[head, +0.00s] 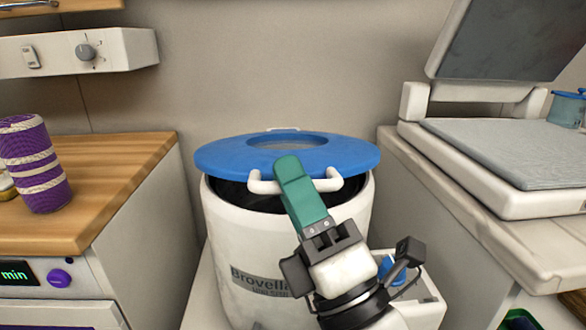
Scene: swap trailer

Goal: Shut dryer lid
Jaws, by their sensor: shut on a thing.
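The dryer (232,232) is a white drum with a dark inside, standing between two counters. Its blue lid (232,158) has a round window and a white handle (330,183) at the front. The lid sits tilted, with its front edge raised and a dark gap between it and the drum rim. My gripper (290,172) reaches in from the lower right, and its green fingers are shut on the handle. The fingers cover the middle of the handle, and the second finger cannot be made out.
A wooden counter (110,165) with a purple striped roll (36,165) is on the left. On the right counter (430,190) stands a press (500,165) with its upper plate raised. A blue-lidded jar (568,107) is at the far right. The wall is close behind the dryer.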

